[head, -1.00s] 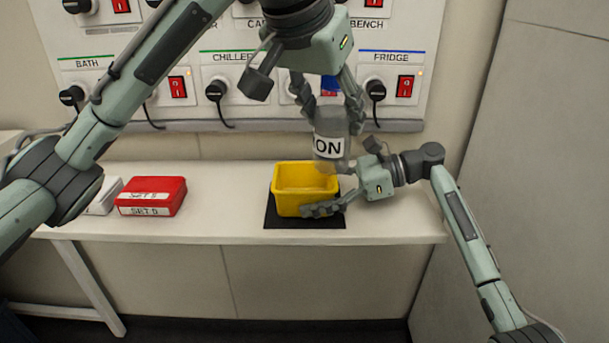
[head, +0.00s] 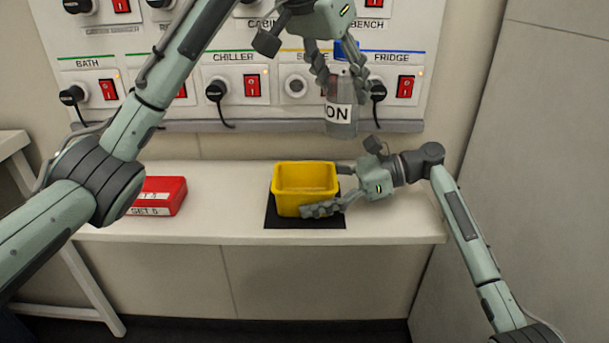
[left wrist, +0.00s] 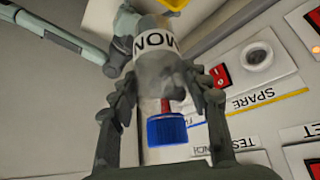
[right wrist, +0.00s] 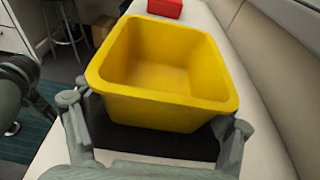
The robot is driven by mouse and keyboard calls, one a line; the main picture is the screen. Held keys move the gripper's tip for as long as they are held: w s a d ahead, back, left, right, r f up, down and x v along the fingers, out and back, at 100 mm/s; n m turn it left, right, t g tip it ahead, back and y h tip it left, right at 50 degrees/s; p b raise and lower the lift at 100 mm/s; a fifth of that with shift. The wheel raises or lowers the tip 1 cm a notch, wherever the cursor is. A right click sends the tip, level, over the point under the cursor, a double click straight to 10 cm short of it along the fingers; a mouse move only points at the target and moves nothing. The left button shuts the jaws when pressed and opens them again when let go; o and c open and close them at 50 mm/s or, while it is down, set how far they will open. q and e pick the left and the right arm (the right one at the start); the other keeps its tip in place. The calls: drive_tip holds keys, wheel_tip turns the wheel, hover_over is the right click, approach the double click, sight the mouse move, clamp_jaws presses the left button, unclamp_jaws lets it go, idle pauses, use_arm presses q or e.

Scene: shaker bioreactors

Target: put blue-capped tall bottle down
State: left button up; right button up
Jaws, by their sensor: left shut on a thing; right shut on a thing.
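The blue-capped tall bottle (head: 342,118) is a clear-grey bottle with a white label whose visible letters read "ON". It is upright in the air in front of the wall panel, above and right of the yellow bin. Its blue cap (left wrist: 167,129) shows clearly in the left wrist view. My left gripper (head: 340,78) is shut on the bottle around its upper part. My right gripper (head: 333,190) is shut on the yellow bin (head: 305,204), with fingers on either side of it; the right wrist view also shows the bin (right wrist: 165,110).
The yellow bin stands on a black mat (head: 284,222) on the white bench (head: 225,215). A red box (head: 165,195) labelled "SET 5" lies left on the bench, partly behind my left arm. The wall panel (head: 232,55) carries switches and plugs. Bench between red box and mat is clear.

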sight(331, 100)
use_arm(q)
drive_tip(key=f, duration=0.1)
drive_tip(key=a+f, duration=0.1)
drive_tip(key=w+f, duration=0.1)
drive_tip(key=shift+a, duration=0.3)
drive_tip(key=shift+n+y, duration=0.4)
drive_tip(key=shift+n, duration=0.3)
drive_tip(key=shift+w+a+f, duration=0.1)
drive_tip(key=shift+a+f, duration=0.6)
drive_tip(key=shift+f, duration=1.3)
drive_tip(key=shift+w+a+f, duration=0.15)
drive_tip(key=shift+a+f, duration=0.6)
drive_tip(key=shift+f, duration=1.2)
drive_tip(key=shift+w+a+f, duration=0.1)
drive_tip(key=shift+a+f, duration=0.6)
drive_tip(key=shift+f, duration=1.3)
drive_tip(key=shift+f, duration=0.2)
drive_tip(key=o, duration=1.3)
drive_tip(key=shift+r, duration=0.1)
